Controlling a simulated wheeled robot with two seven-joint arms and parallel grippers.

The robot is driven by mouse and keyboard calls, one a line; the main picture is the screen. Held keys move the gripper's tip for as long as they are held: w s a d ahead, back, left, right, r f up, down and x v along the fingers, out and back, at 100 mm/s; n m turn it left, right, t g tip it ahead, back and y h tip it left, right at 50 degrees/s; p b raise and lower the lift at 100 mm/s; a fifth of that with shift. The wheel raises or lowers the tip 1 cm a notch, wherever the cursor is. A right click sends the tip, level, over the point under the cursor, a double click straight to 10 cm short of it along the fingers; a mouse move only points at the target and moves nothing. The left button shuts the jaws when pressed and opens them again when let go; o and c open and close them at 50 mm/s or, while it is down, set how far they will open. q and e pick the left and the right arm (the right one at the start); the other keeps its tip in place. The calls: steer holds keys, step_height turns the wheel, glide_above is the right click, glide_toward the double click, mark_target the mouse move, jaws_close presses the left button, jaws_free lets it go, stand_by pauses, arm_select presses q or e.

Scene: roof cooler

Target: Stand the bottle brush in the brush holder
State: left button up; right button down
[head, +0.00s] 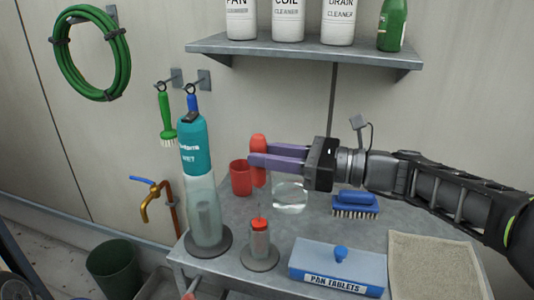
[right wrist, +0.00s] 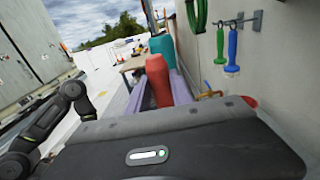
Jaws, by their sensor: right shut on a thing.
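My right gripper (head: 258,161) comes in from the right and is shut on the red handle (head: 258,142) of the bottle brush, which is upright above the table. The right wrist view shows the red handle (right wrist: 157,80) between the purple fingers. A thin wire stem runs down from it to a small clear holder with a red collar (head: 259,225) and a round grey base (head: 260,258). The stem meets the collar in the picture; the brush head is not clear, and I cannot tell how deep it sits. My left gripper is not in view.
A tall clear cylinder with a teal top (head: 195,145) stands close left. A red cup (head: 240,180) and a clear jar (head: 290,196) are behind. A blue tablet box (head: 338,268), a blue brush (head: 355,203) and a beige mat (head: 435,265) lie right. A shelf (head: 300,49) hangs above.

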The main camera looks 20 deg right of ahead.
steer(key=c, duration=1.1)
jaws_free()
steer(key=shift+o, duration=0.2)
steer(key=shift+d, duration=0.1)
steer(key=v, duration=0.7)
steer(key=shift+s+d, duration=0.25)
